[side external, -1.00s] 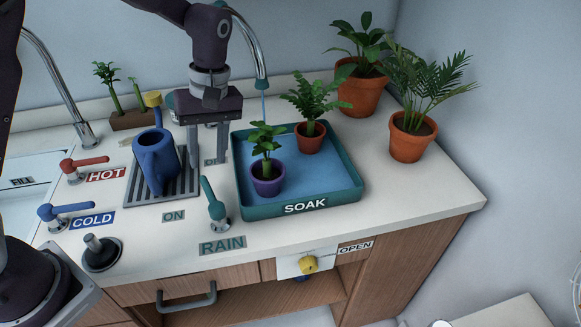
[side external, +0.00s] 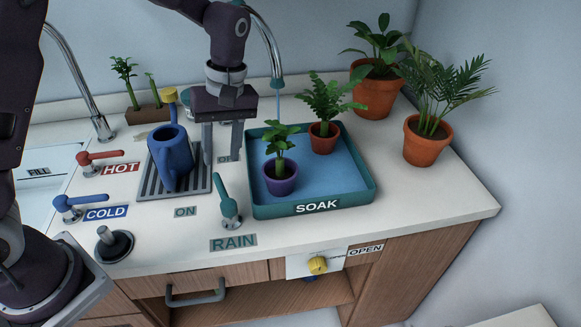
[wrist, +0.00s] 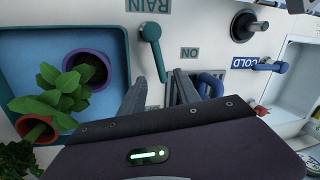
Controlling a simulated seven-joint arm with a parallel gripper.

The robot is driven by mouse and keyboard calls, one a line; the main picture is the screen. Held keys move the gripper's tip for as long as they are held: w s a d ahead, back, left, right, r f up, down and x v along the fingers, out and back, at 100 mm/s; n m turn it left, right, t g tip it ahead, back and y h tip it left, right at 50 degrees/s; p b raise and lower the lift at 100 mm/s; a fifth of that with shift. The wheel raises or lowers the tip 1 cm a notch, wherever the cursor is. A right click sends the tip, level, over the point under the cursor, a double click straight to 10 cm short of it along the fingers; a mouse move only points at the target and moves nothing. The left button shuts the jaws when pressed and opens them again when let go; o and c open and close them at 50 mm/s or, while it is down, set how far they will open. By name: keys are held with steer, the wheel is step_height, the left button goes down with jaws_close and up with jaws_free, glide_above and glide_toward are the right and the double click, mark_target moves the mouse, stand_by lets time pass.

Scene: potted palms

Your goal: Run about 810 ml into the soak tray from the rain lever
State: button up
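The rain lever (side external: 226,199) is a teal handle on a round metal base, behind the RAIN label; its handle tilts up and slightly left. It also shows in the wrist view (wrist: 152,42). A thin stream of water (side external: 278,106) falls from the curved spout (side external: 269,50) into the teal soak tray (side external: 345,202), whose floor looks blue; the water depth cannot be read. A purple pot (side external: 280,180) and a terracotta pot (side external: 323,139) stand in the tray. My gripper (side external: 222,158) is open and empty, behind the lever, its fingers apart and not touching it.
A blue watering can (side external: 170,155) stands on the drain grate (side external: 150,190) left of my gripper. Red HOT (side external: 97,158) and blue COLD (side external: 75,203) levers are farther left. Two large potted plants stand behind and right of the tray. A yellow knob (side external: 317,265) is on the front panel.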

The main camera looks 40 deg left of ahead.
mark_target(220, 182)
steer(key=f, duration=0.4)
steer(key=s+f, duration=0.1)
steer(key=f, duration=0.2)
steer(key=shift+s+a, duration=0.1)
steer(key=shift+a, duration=0.3)
steer(key=shift+c, duration=0.5)
jaws_close()
stand_by(0.3)
